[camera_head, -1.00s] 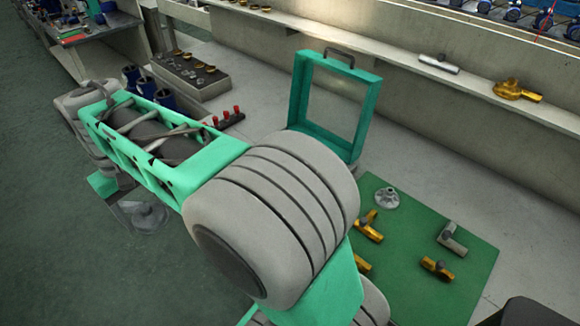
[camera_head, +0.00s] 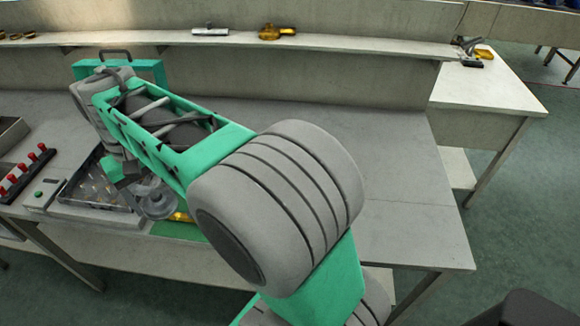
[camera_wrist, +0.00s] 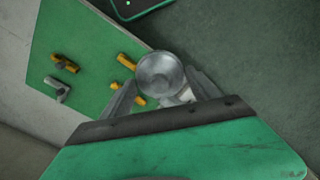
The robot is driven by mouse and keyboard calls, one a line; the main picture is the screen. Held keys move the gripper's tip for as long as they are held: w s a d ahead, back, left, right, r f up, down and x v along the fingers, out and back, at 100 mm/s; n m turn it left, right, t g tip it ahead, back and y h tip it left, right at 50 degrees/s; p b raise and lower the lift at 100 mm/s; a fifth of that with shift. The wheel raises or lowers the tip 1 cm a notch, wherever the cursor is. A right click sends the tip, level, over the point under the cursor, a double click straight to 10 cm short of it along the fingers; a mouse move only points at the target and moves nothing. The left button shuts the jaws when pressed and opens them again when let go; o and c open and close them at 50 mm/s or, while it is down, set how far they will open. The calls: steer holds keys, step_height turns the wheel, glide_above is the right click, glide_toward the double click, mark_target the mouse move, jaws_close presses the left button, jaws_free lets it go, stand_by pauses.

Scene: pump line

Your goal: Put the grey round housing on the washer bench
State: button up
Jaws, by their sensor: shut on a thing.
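The grey round housing (camera_wrist: 160,72) is held between the two fingers of my gripper (camera_wrist: 162,90) in the wrist view. In the head view the housing (camera_head: 160,204) hangs from my gripper (camera_head: 145,188), above the front edge of the long grey bench (camera_head: 405,225). My gripper is shut on it, and my arm hides part of the bench behind. I cannot tell from these views which bench is the washer bench.
A green mat (camera_wrist: 90,30) with brass and grey fittings lies below. A tray (camera_head: 98,190) and red-topped pegs (camera_head: 30,170) are at left. A green frame (camera_head: 150,68) stands behind my arm. The long bench's right part is clear. A side bench (camera_head: 480,92) holds small fittings.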

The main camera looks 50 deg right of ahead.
steer(key=s+d+f+m, duration=0.2)
steer(key=s+d+m, duration=0.5)
steer(key=d+m, duration=0.5)
steer(key=s+d+f+m, duration=0.1)
steer(key=s+d+m, duration=0.65)
steer(key=d, duration=0.65)
steer(key=s+d+f+m, duration=0.2)
steer(key=s+d+m, duration=0.4)
steer(key=s+m, duration=0.45)
steer(key=shift+m, duration=0.4)
steer(key=s+d+f+p, duration=0.1)
steer(key=s+d+f, duration=0.1)
steer(key=d+f, duration=0.1)
steer(key=s+d+f+p, duration=0.1)
steer(key=s+d+f, duration=0.1)
steer(key=d+f, duration=0.1)
steer(key=s+d+f+p, duration=0.1)
steer(key=s+d+f, duration=0.1)
steer(key=d+f, duration=0.2)
steer(key=shift+s+d+f, duration=0.1)
steer(key=shift+s+d, duration=0.3)
steer(key=shift+d, duration=0.2)
step_height(320, 180, down, 3)
steer(key=shift+w+r+p, duration=0.1)
steer(key=shift+r+p, duration=0.05)
steer(key=shift+p, duration=0.15)
